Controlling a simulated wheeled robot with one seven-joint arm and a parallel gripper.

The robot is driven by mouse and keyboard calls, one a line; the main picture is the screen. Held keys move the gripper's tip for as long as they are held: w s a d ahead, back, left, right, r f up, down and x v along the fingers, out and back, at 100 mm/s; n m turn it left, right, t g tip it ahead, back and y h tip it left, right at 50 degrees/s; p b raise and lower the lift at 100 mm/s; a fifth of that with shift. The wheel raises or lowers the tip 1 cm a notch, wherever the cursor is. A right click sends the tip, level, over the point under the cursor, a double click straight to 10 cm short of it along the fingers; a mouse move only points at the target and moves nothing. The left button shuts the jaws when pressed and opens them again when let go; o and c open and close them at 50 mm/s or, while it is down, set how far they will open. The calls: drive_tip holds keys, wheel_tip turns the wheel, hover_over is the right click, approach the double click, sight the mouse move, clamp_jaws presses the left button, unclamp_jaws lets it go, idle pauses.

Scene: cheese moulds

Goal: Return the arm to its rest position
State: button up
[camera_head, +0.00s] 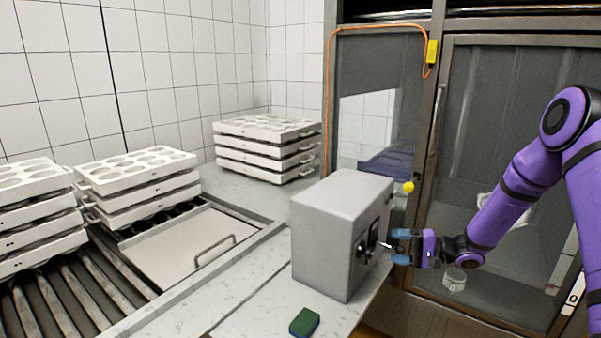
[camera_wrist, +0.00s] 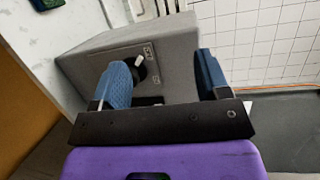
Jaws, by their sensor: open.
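My purple arm (camera_head: 515,195) reaches in from the right in the head view. My gripper (camera_head: 393,246) has blue fingers and is at the right, panel side of a grey box (camera_head: 335,225) on the counter. In the wrist view my gripper (camera_wrist: 160,82) is open, its two blue fingers apart. The grey box (camera_wrist: 175,45) lies beyond them, with a dark knob (camera_wrist: 150,68) and a pale lever partly behind the left finger. I see nothing held between the fingers. I cannot tell whether a finger touches the knob.
A green sponge (camera_head: 304,321) lies at the counter's front edge. White mould stacks (camera_head: 136,185) stand on rollers at left, and another stack (camera_head: 267,147) stands at the back. A glass-doored cabinet (camera_head: 480,120) is behind my arm. A clear cup (camera_head: 454,280) shows below the gripper.

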drive_tip(key=s+a+r+n+g+h, duration=0.2)
drive_tip(key=s+r+n+g+h, duration=0.15)
drive_tip(key=s+r, duration=0.6)
drive_tip(key=s+a+r+n+g+h, duration=0.2)
drive_tip(key=s+a+r+h, duration=0.15)
drive_tip(key=s+r, duration=0.55)
drive_tip(key=s+d+r+t+h, duration=0.1)
drive_tip(key=s+d+r+h, duration=0.1)
drive_tip(key=s, duration=0.4)
drive_tip(key=s+d+r+t+h, duration=0.2)
drive_tip(key=s+d+r+h, duration=0.1)
drive_tip(key=s+r, duration=0.2)
drive_tip(key=s+d+r+t+h, duration=0.2)
drive_tip(key=s+r+h, duration=0.1)
drive_tip(key=s, duration=0.6)
drive_tip(key=shift+d+r+h, duration=0.25)
drive_tip(key=shift+d+h, duration=0.05)
